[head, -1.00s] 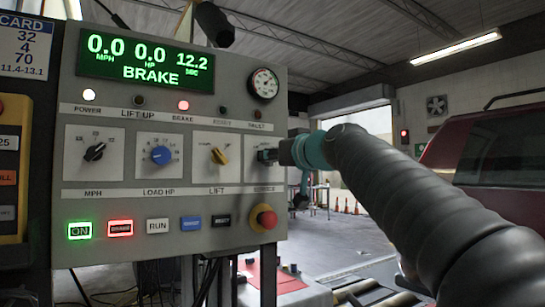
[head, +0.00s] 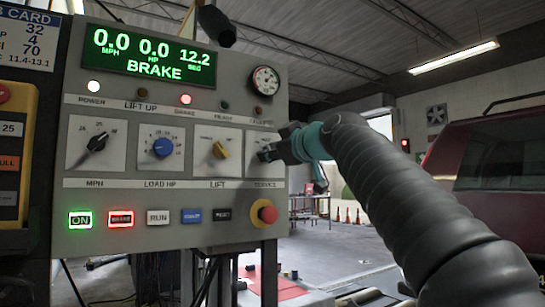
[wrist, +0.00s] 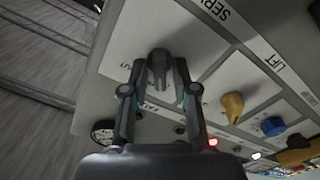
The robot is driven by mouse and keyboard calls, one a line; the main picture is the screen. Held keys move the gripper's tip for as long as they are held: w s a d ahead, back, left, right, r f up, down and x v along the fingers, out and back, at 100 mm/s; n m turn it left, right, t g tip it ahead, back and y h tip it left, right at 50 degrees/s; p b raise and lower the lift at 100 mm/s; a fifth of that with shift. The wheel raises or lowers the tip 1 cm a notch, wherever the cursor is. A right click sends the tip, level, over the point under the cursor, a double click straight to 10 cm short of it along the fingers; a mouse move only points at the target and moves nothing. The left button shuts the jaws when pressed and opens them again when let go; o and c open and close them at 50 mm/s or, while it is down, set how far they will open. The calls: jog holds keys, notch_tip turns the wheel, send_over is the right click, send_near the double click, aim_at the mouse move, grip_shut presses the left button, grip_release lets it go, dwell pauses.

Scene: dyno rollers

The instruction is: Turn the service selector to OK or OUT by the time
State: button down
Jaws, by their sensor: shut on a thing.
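The service selector is a dark knob on a pale plate (head: 258,139) at the right end of the knob row, above the SERVICE label. The knob (wrist: 158,66) also shows in the wrist view, between the two fingers. My gripper (wrist: 159,76) is shut on this knob, one finger on each side. In the head view my gripper (head: 272,150) covers part of the plate. Which mark the knob points to cannot be told. The display (head: 150,52) reads 0.0 MPH, 0.0 HP, 12.2 and BRAKE. A card (head: 31,38) at the upper left shows 11.4-13.1.
The MPH knob (head: 97,142), blue LOAD HP knob (head: 162,147) and yellow LIFT knob (head: 221,149) sit left of the selector. A red stop button (head: 267,214) is below it. A red vehicle (head: 490,155) stands at right. ON and BRAKE buttons glow.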

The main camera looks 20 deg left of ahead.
jog(key=shift+n, duration=0.5)
jog(key=c, duration=1.2)
grip_release()
jog(key=v, duration=1.2)
